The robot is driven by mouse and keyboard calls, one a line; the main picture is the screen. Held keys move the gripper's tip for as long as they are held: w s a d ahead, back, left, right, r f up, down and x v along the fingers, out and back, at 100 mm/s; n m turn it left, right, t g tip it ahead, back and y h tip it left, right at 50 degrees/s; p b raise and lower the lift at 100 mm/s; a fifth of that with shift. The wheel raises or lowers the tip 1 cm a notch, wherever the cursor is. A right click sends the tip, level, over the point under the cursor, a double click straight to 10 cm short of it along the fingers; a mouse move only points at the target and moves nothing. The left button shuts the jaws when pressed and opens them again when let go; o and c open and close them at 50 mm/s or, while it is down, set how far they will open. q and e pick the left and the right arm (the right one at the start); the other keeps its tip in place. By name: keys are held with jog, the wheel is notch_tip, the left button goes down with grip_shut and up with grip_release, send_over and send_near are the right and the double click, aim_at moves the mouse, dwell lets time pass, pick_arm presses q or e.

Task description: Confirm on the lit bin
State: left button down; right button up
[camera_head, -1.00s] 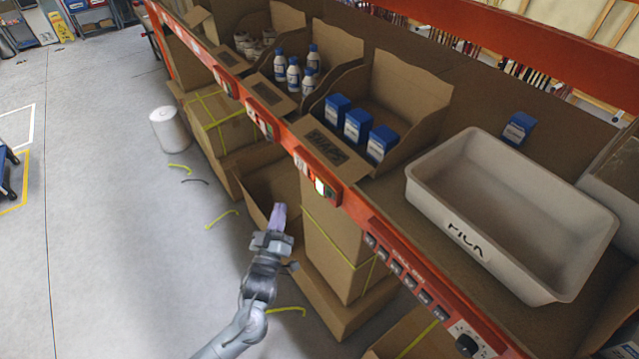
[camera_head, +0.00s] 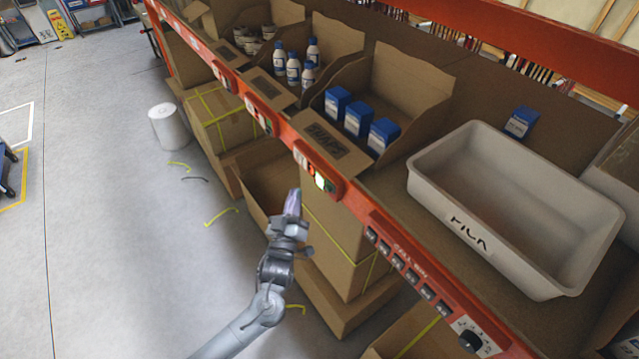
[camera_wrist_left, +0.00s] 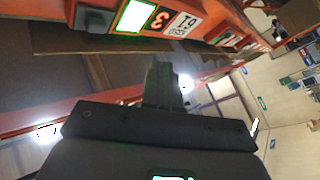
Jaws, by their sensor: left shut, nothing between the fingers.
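The lit module (camera_head: 320,181) is on the orange shelf rail, below the bin with blue boxes. Its lit face shows bright white-green. In the left wrist view the lit button (camera_wrist_left: 135,16) glows white with a green edge, beside a red display showing 3 and a label reading 61. My left gripper (camera_head: 293,194) is shut and empty, pointing up at the rail, just left of and below the lit module, apart from it. Its fingers also show in the left wrist view (camera_wrist_left: 163,85). The lit bin (camera_head: 335,148) is cardboard and holds several blue boxes (camera_head: 358,119). My right gripper is not in view.
The orange rail (camera_head: 355,200) runs diagonally with other unlit modules. A grey-white tote (camera_head: 470,235) stands on the shelf at right. Bins of bottles (camera_head: 293,70) stand farther along. Strapped cartons (camera_head: 340,240) sit below the rail. The floor at left is mostly clear.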

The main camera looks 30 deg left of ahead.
aim_at(320, 181)
pick_arm(q)
jog(key=shift+w+d+b, duration=0.2)
jog(key=shift+w+d, duration=0.05)
jog(key=shift+w, duration=0.4)
jog(key=shift+w+d+b, duration=0.2)
jog(key=shift+w+b, duration=0.05)
jog(key=shift+w, duration=0.45)
jog(key=shift+w+d+b, duration=0.2)
jog(key=shift+w+d, duration=0.05)
jog(key=shift+w, duration=0.4)
dwell(0.7)
jog(key=shift+w+d, duration=0.15)
jog(key=shift+w, duration=0.25)
